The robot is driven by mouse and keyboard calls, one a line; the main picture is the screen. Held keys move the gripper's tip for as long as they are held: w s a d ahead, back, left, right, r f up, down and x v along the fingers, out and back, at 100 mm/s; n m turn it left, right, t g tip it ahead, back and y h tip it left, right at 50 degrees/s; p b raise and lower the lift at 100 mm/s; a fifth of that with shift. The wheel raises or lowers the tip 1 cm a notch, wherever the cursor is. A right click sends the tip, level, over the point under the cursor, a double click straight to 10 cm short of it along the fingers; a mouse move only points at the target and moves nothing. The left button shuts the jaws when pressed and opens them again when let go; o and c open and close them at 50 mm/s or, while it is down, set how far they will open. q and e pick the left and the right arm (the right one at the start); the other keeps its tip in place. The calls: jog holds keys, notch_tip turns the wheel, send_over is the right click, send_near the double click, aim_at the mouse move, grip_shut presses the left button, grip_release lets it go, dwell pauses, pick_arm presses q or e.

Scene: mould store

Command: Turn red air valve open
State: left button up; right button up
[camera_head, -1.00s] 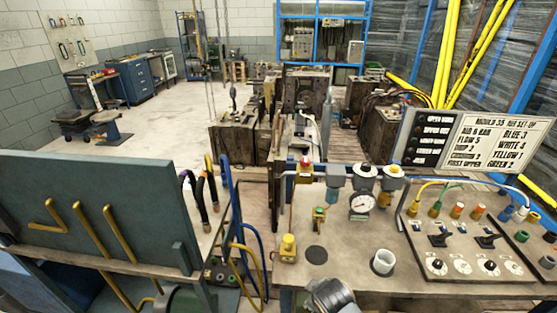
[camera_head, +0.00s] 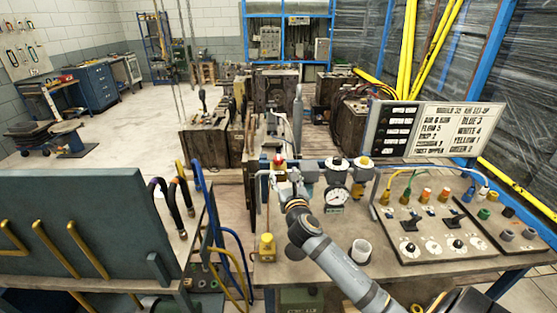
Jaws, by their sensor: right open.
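The red air valve (camera_head: 279,159) shows as a small red cap on the air line at the back edge of the bench (camera_head: 300,268). My right gripper (camera_head: 286,178) is just in front of and below it, open, with its fingers close to the valve. At this size I cannot tell whether they touch it. The gripper and wrist hide the valve's lower body and part of the pipe. My left gripper is not in view.
A yellow fitting (camera_head: 267,246) and a white cup (camera_head: 361,251) stand on the bench. A control panel (camera_head: 432,232) with hoses is at right, a green-grey board (camera_head: 90,224) at left.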

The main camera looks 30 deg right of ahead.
aim_at(280, 161)
jog(key=p+x, duration=0.1)
jog(key=x, duration=0.9)
jog(key=shift+w+p, duration=0.2)
jog(key=shift+p, duration=0.1)
grip_shut()
jog(key=shift+y+p, duration=0.3)
jog(key=shift+p, duration=0.3)
